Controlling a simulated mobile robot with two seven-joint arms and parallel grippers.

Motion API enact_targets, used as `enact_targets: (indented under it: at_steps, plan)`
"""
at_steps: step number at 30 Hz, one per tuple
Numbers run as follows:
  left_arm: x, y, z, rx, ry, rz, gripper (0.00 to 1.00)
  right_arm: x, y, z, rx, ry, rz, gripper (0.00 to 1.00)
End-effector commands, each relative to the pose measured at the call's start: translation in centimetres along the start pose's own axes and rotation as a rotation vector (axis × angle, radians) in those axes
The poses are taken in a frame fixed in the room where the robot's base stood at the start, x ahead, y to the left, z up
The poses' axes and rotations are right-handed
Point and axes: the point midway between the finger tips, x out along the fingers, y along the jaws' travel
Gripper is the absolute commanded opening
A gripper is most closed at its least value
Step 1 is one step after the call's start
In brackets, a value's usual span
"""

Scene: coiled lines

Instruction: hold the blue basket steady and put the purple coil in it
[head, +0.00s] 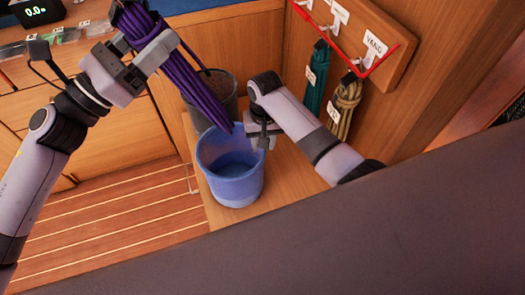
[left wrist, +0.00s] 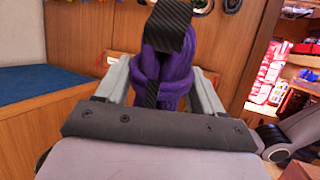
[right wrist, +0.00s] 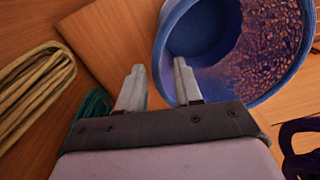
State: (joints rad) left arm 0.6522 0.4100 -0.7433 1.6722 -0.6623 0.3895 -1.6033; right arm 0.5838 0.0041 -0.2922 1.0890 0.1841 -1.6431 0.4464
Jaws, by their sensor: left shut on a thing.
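The blue basket (head: 232,186) stands upright on a wooden bench; its rim (right wrist: 163,30) fills the top of the right wrist view. The purple coil (head: 187,77) hangs from my left gripper (head: 142,52), which is shut on it. The coil's lower end shows over the basket's far rim in the head view; its height there is hard to tell. In the left wrist view the coil (left wrist: 180,85) sits between the fingers. My right gripper (right wrist: 158,72) is open at the basket, one finger inside and one outside the rim, with gaps showing. The head view mostly hides its fingertips.
A dark bin (head: 222,90) stands right behind the basket. A green coil (head: 318,85) and a tan coil (head: 346,108) hang from a hook board (head: 400,62) on the right wall. A counter with a small display (head: 38,10) is at the far left.

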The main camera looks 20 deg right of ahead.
Motion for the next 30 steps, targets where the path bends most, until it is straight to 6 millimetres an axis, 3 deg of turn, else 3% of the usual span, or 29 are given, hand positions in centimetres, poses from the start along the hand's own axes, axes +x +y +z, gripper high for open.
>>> enact_targets:
  at_steps: [6, 15, 30]
  plan:
    - [0.1, 0.0, 0.2, 0.001, -0.004, -0.001, 0.00, 3.6, 0.0, 0.1, -0.002, -0.002, 0.002, 0.35]
    - [0.1, 0.0, 0.2, 0.001, -0.004, -0.001, 0.00, 6.7, -0.1, 0.0, -0.002, 0.000, 0.000, 0.35]
    - [0.1, 0.0, 0.2, 0.001, -0.004, -0.001, 0.00, 8.0, 0.0, 0.0, -0.002, 0.002, 0.000, 0.35]
